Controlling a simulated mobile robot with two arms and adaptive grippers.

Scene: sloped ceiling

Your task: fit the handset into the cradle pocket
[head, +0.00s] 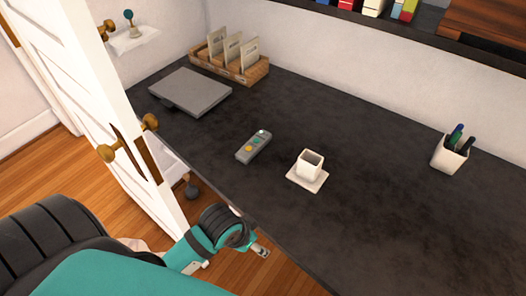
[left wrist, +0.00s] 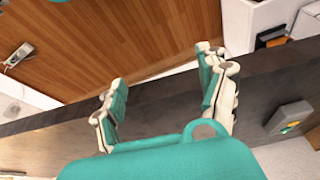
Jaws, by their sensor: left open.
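My right gripper is out of view.
A grey closed laptop-like slab (head: 192,90) and a file rack (head: 199,66) stand at the back left. A white pen cup (head: 448,155) stands at the right. A white door (head: 100,110) is open beside the desk's left end. The desk's middle front is clear.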

